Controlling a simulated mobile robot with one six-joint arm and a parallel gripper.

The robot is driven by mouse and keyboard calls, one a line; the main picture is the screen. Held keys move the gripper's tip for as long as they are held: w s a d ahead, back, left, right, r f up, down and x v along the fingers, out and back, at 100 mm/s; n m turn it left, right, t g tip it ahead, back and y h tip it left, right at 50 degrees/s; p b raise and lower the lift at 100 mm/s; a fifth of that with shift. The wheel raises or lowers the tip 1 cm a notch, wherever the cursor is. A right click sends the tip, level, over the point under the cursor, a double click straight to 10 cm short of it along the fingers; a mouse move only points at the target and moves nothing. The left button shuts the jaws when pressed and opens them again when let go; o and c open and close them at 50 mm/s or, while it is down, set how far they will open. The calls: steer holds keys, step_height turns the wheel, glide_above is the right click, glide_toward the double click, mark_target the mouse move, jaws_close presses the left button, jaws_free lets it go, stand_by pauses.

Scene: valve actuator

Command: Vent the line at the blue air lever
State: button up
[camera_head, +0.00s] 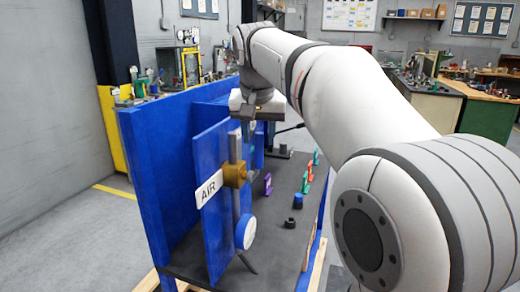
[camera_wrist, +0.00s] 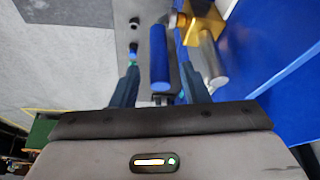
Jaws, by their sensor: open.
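The blue lever (camera_wrist: 160,58) shows in the wrist view as a long blue bar, beside the brass valve body (camera_wrist: 205,20) and a grey pipe (camera_wrist: 208,58). My gripper (camera_wrist: 158,88) is open, with one finger on each side of the lever's near end. I cannot tell whether either finger touches it. In the head view the brass valve (camera_head: 235,175) sits on the vertical pipe, next to a white AIR label (camera_head: 208,190) on the blue panel (camera_head: 212,150). My gripper (camera_head: 262,125) is above and beyond that valve. I cannot clearly make out the lever there.
A round gauge (camera_head: 245,232) hangs low on the pipe. The blue panel is close to my gripper's right in the wrist view.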

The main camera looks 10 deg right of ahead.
mark_target(259, 147)
steer(key=shift+x, duration=2.1)
steer(key=shift+c, duration=0.4)
jaws_close()
